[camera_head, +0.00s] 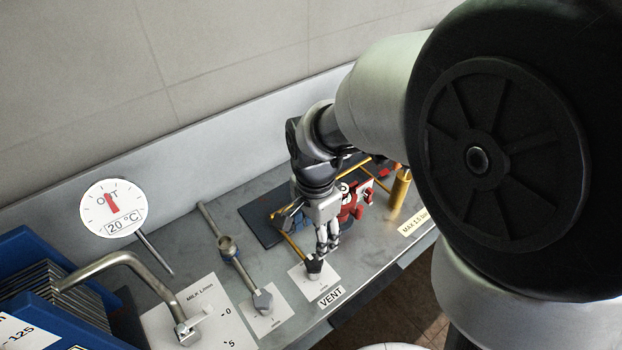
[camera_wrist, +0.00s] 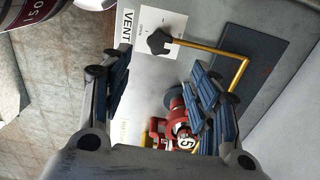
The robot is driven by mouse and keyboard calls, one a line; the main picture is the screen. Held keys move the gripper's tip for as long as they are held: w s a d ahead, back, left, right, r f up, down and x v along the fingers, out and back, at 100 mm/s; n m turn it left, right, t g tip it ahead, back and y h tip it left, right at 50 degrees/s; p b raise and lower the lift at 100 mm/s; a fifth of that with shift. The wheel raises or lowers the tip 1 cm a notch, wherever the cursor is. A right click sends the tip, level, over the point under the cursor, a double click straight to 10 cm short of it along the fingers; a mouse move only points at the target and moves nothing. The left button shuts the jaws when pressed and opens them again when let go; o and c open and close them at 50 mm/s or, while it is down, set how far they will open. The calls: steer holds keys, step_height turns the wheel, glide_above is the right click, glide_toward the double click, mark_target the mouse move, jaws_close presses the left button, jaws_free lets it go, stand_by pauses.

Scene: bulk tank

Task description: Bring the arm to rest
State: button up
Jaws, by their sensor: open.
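My arm reaches in from the right in the head view, bent downward over the grey counter. My gripper (camera_head: 328,243) points down just above and beside the black VENT knob (camera_head: 313,267). In the wrist view, my gripper (camera_wrist: 160,90) has its two ribbed fingers spread apart with nothing held between them. The VENT knob shows in the wrist view (camera_wrist: 159,41) beyond the fingertips, apart from them, joined to a yellow pipe (camera_wrist: 212,47). Part of the counter behind my gripper is hidden in the head view.
A red device (camera_head: 358,200) stands close behind my gripper, with a yellow cylinder (camera_head: 399,190) to its right. To the left are a valve pipe (camera_head: 233,256), a bent metal tube (camera_head: 135,262), a round gauge (camera_head: 113,208) and a blue rack (camera_head: 40,255). A wall backs the counter.

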steer(key=s+d+r+n+t, duration=0.4)
steer(key=s+d+r+n, duration=0.7)
steer(key=s+r, duration=0.2)
steer(key=shift+s+r+t, duration=0.25)
steer(key=shift+r+t, duration=0.05)
steer(key=shift+r, duration=0.1)
stand_by(0.4)
